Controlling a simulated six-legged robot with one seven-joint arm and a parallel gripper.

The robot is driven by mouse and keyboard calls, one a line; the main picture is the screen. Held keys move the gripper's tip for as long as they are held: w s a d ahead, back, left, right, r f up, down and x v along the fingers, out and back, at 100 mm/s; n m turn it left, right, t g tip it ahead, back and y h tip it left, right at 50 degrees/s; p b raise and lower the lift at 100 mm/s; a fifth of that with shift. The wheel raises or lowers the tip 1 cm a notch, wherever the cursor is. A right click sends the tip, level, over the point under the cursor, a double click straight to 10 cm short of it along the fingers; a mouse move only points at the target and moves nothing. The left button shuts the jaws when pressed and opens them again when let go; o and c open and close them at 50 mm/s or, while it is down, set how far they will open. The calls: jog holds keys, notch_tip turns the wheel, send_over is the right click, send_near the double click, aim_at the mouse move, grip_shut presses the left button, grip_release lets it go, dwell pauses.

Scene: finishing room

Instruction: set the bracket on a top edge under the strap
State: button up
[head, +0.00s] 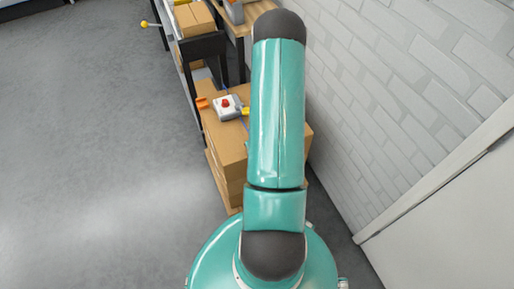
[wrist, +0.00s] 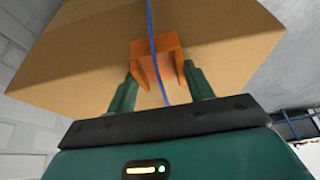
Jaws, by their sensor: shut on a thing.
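An orange bracket (wrist: 140,50) is held between the two green fingers of my gripper (wrist: 160,68) in the wrist view. It is against a cardboard box (wrist: 85,65), at what looks like an upper edge. The blue strap (wrist: 150,14) runs across the box, passes over the bracket's middle and continues below it. Whether the bracket is fully seated on the edge, I cannot tell. In the head view my arm hides the gripper, the held bracket and much of the stacked boxes (head: 226,145).
A grey device with a red button (head: 228,107) sits on the boxes, with an orange piece (head: 202,102) beside it. A black-framed conveyor or bench (head: 204,47) carrying cartons stands behind. A white brick wall (head: 400,90) is close on the right. Grey floor (head: 90,150) is clear on the left.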

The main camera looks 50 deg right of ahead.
jog(key=o, duration=1.5)
jog(key=shift+c, duration=0.2)
jog(key=shift+r, duration=0.2)
jog(key=shift+r, duration=0.95)
notch_tip(320, 180, up, 6)
dwell(0.6)
